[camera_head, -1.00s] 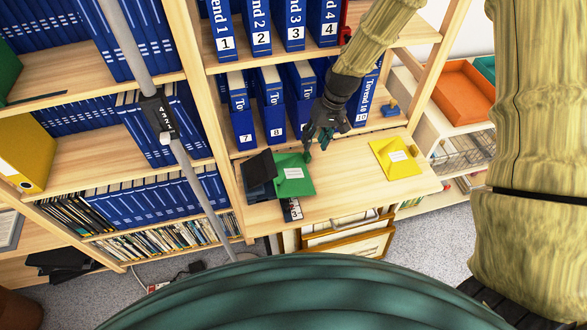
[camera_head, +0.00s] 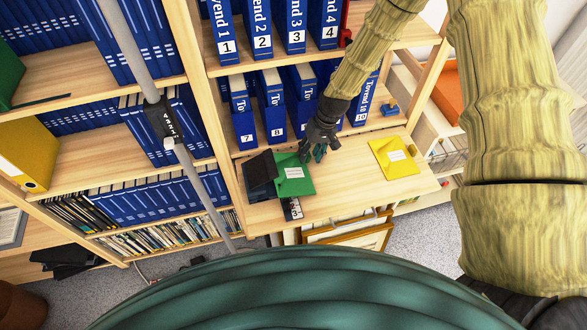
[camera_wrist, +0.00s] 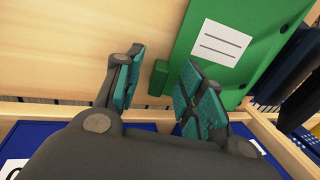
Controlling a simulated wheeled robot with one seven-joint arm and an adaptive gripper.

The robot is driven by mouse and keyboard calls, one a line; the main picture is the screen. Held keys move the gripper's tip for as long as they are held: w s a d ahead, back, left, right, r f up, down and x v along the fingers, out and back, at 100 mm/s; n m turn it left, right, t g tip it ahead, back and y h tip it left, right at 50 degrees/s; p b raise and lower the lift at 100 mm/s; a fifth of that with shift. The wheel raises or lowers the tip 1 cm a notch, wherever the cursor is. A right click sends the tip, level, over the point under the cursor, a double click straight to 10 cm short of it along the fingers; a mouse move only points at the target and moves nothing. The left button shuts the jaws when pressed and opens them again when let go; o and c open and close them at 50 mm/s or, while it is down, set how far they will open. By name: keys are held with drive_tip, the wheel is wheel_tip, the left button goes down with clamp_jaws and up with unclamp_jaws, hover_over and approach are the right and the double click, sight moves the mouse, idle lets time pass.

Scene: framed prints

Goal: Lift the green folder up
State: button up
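The green folder (camera_head: 294,174) lies on the wooden shelf board, with a white label on its face. It also shows in the wrist view (camera_wrist: 262,30), with a small green tab at its edge. My gripper (camera_head: 314,156) is at the folder's far right edge in the head view. In the wrist view my gripper (camera_wrist: 155,95) is open, its teal finger pads apart. The green tab shows between the fingers. One pad overlaps the folder in the picture; whether it touches cannot be told.
A black folder or box (camera_head: 260,176) stands left of the green one. A yellow folder (camera_head: 394,158) lies to the right, with bare board (camera_head: 345,175) between. Blue numbered binders (camera_head: 270,103) stand behind my gripper, and another shelf is above.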

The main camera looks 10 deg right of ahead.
drive_tip(key=shift+w+f, duration=0.1)
drive_tip(key=shift+f, duration=0.15)
drive_tip(key=shift+c, duration=0.4)
clamp_jaws()
drive_tip(key=shift+r, duration=0.1)
drive_tip(key=shift+a+r+b, duration=0.1)
drive_tip(key=shift+r+b, duration=0.8)
drive_tip(key=shift+r, duration=0.55)
drive_tip(key=shift+s+r+b, duration=0.15)
drive_tip(key=shift+s+b, duration=0.15)
drive_tip(key=shift+s, duration=0.05)
drive_tip(key=s+b, duration=0.1)
drive_tip(key=s, duration=0.4)
drive_tip(key=s+b, duration=0.2)
drive_tip(key=s, duration=0.4)
drive_tip(key=s+b, duration=0.2)
drive_tip(key=s, duration=0.4)
drive_tip(key=shift+s+d+r, duration=0.15)
drive_tip(key=shift+s+d, duration=0.05)
drive_tip(key=shift+d, duration=0.15)
drive_tip(key=shift+r, duration=0.1)
